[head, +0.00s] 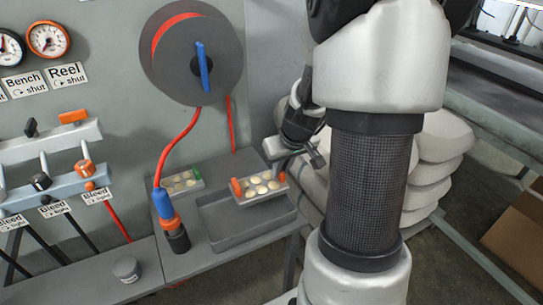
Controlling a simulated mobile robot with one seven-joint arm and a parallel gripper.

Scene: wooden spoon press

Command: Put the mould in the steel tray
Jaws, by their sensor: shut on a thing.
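A mould (262,188) with several round pale pieces in it and orange ends is at the right rear of the grey steel tray (228,232). My gripper (284,170) is at its right end, shut on it. The mould overlaps the tray's right rear part in the head view; I cannot tell whether it touches the tray. My gripper's fingertips are small and partly hidden. The visible part of the tray's floor is bare.
A second mould (180,182) with a green end lies behind the tray. A blue and orange hose fitting (166,212) stands left of the tray. A small grey jar (127,269) stands at the front left. Pale sacks (437,165) are stacked behind my arm. A hose reel (190,55) hangs on the wall.

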